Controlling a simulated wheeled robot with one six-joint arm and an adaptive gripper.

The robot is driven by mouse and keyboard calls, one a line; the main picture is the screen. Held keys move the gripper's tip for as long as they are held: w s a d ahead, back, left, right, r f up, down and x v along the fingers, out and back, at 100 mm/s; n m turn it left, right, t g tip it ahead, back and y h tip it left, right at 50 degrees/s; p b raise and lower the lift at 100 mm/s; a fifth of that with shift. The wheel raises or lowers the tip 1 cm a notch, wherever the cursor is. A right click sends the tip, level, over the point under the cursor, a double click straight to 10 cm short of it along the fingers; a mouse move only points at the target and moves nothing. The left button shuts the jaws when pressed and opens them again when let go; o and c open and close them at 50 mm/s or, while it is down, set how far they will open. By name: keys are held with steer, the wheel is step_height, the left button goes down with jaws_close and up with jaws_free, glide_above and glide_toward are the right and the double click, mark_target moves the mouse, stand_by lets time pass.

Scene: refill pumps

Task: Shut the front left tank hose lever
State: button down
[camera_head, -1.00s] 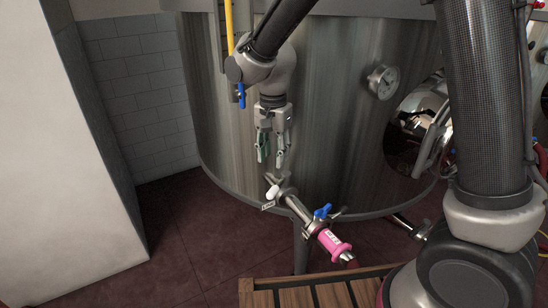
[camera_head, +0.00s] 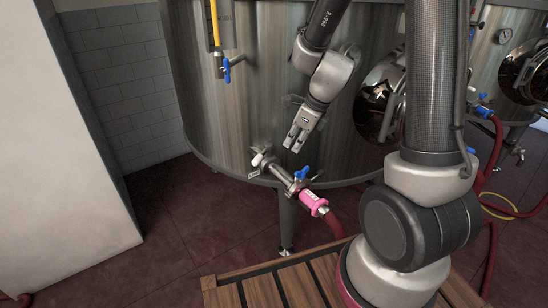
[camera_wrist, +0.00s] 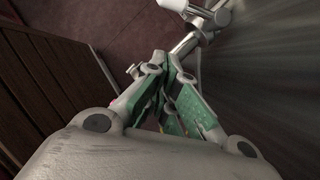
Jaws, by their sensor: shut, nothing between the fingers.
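The steel tank (camera_head: 240,110) has a steel outlet pipe (camera_head: 280,173) low on its front. A blue lever (camera_head: 301,173) sits on the pipe just before the pink hose coupling (camera_head: 312,202). A white-handled valve (camera_head: 259,159) is nearer the tank wall; its white handle (camera_wrist: 176,5) also shows at the top of the wrist view. My gripper (camera_head: 292,148) is shut and empty, pointing down, above the pipe and apart from the blue lever in the head view. In the wrist view my gripper's fingertips (camera_wrist: 168,58) meet in front of the pipe. I cannot make out the blue lever there.
A wooden slatted platform (camera_head: 265,284) lies in front of the tank. Another blue lever (camera_head: 227,70) hangs under the yellow gauge tube. A round steel hatch (camera_head: 378,100) is to the right. Red hoses (camera_head: 492,150) and a second tank stand further right.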

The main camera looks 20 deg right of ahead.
mark_target(261, 155)
steer(key=x, duration=1)
steer(key=shift+s, duration=0.15)
steer(key=shift+w+a+r, duration=0.1)
steer(key=shift+w+a, duration=0.6)
steer(key=shift+w+a+r, duration=0.15)
steer(key=shift+w+a, duration=0.5)
steer(key=shift+a, duration=0.1)
steer(key=shift+w+a+m, duration=0.1)
steer(key=shift+a+m, duration=0.25)
steer(key=shift+m, duration=0.05)
